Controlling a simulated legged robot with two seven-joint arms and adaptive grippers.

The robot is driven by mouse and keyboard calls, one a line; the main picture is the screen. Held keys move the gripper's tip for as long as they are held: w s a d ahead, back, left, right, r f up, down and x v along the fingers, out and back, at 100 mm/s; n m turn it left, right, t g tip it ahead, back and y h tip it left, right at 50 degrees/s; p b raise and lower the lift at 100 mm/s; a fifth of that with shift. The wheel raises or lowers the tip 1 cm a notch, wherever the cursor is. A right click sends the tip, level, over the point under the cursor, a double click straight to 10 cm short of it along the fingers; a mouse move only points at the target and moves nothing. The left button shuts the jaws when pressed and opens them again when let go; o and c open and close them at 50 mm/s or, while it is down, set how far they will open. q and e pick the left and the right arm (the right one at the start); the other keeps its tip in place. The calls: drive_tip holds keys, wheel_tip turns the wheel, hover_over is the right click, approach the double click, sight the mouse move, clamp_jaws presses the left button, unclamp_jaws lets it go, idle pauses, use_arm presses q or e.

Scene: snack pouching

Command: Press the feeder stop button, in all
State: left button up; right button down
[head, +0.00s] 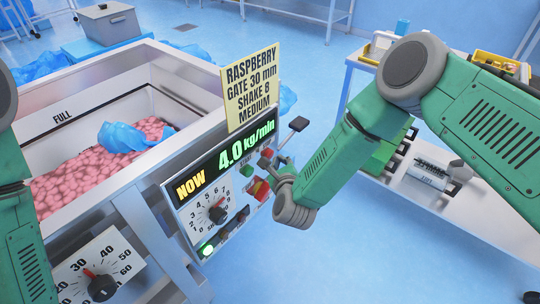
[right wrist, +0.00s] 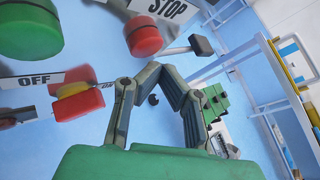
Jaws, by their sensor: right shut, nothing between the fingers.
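The feeder control panel (head: 222,187) carries a lit display reading "NOW 4.0 kg/min". A red round button (head: 267,153) sits right of the green button (head: 246,171) on it. In the right wrist view the red button (right wrist: 143,35) is beside a STOP label (right wrist: 168,9), with the green button (right wrist: 30,28) to its left. My right gripper (head: 282,160) is shut and empty, close to the panel's right side. In the right wrist view its fingertips (right wrist: 156,72) are just below the red button; whether they touch it is unclear. My left arm shows at the left edge, its gripper out of view.
A red-and-yellow OFF/ON switch (right wrist: 78,100) lies below the buttons. A black-ended lever (head: 299,124) juts out at the panel's right. A yellow sign (head: 251,88) stands above. The hopper (head: 50,101) holds pink pieces and a blue bag (head: 133,137). A white bench (head: 480,215) is at right.

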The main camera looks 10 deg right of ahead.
drive_tip(key=shift+d, duration=0.1)
idle(0.3)
drive_tip(key=shift+w, duration=0.1)
drive_tip(key=shift+w+a, duration=0.2)
drive_tip(key=shift+a, duration=0.1)
drive_tip(key=shift+w+a+r+b, duration=0.1)
drive_tip(key=shift+w+a+b, duration=0.2)
drive_tip(key=shift+w+b, duration=0.2)
idle(0.8)
drive_tip(key=shift+s, duration=0.1)
drive_tip(key=shift+s+d+p, duration=0.3)
drive_tip(key=shift+s+d, duration=0.3)
drive_tip(key=shift+s, duration=0.1)
drive_tip(key=s+d+p, duration=0.1)
drive_tip(key=s, duration=0.1)
drive_tip(key=s+d, duration=0.2)
drive_tip(key=shift+p, duration=0.35)
